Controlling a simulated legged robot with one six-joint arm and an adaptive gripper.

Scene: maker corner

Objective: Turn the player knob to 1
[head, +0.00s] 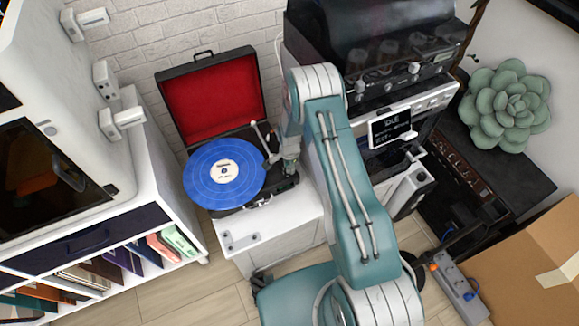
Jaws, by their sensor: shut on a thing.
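The record player (255,200) is an open black case with a red-lined lid (213,97), on a white cabinet. A blue record (222,174) with a pale label lies on its platter. The white tonearm (262,143) is at the record's upper right. My gripper (289,178) points down at the player's right side and is shut on the player knob there. The knob is hidden by my gripper, so its setting cannot be read.
A white cabinet top (262,229) is clear in front of the player. A machine with a small screen reading IDLE (391,127) stands right of my arm. A green succulent (509,105), a cardboard box (530,265) and a power strip (459,288) are further right.

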